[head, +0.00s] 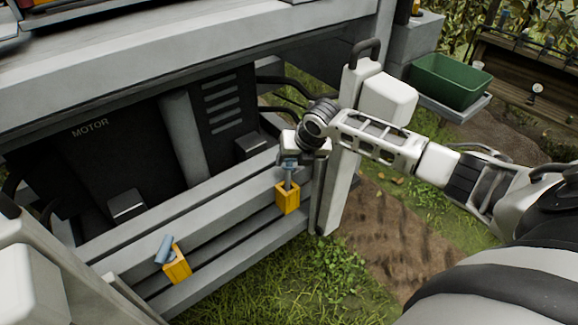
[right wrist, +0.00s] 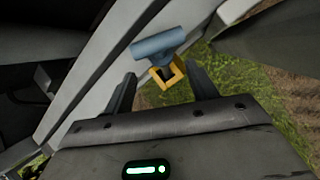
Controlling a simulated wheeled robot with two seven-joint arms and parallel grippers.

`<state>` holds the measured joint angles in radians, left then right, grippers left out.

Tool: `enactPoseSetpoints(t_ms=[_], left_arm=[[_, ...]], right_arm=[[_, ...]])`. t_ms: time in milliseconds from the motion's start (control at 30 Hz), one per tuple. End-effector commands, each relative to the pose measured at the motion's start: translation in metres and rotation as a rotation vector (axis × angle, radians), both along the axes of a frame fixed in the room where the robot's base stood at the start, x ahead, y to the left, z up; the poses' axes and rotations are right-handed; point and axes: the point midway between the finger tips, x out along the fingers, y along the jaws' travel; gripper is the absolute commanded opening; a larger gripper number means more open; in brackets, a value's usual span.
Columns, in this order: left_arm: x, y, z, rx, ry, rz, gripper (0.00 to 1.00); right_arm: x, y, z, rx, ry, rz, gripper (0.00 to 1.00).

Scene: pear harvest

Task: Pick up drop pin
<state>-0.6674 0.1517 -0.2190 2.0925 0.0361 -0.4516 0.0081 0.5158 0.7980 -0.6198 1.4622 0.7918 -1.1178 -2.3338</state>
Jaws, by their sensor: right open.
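A blue-grey drop pin (head: 288,179) with a T-shaped handle stands in a yellow bracket (head: 287,197) on the grey rail, near the white post. A second blue-grey pin (head: 164,248) sits tilted in another yellow bracket (head: 177,266) further left. My right gripper (head: 289,157) is at the top of the right-hand pin. In the right wrist view my right gripper (right wrist: 160,72) is open. The pin's handle (right wrist: 158,44) and the yellow bracket (right wrist: 167,76) show ahead of and between its fingers. I cannot tell whether the fingers touch the pin. My left gripper is not in view.
Grey rails (head: 225,215) run below a dark motor housing (head: 85,165). A white post (head: 345,180) stands just right of the gripper. A green bin (head: 450,80) rests on a shelf at the upper right. Grass and soil lie below.

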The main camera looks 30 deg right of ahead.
Motion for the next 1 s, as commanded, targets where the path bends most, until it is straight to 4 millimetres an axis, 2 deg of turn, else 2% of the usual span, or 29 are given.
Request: enactPoseSetpoints(t_ms=[133,400,700,733,800,900,1000], left_arm=[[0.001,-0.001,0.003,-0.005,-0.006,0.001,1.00],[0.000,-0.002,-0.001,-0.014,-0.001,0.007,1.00],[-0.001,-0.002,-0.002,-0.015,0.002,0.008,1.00],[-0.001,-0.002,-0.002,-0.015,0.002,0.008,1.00],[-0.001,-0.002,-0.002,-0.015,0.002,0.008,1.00],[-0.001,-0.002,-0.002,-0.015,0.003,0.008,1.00],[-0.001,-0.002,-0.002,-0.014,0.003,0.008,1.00]], right_arm=[[0.004,0.000,-0.010,0.001,0.001,-0.003,0.57],[0.020,-0.001,-0.045,0.001,-0.001,-0.003,0.57],[0.022,-0.001,-0.049,0.000,-0.001,0.000,0.57],[0.022,-0.001,-0.049,0.000,-0.001,0.000,0.52],[0.022,-0.001,-0.049,0.000,-0.001,-0.001,0.32],[0.022,-0.001,-0.049,0.000,-0.001,-0.001,0.09],[0.022,-0.001,-0.048,0.000,-0.002,-0.001,0.05]])
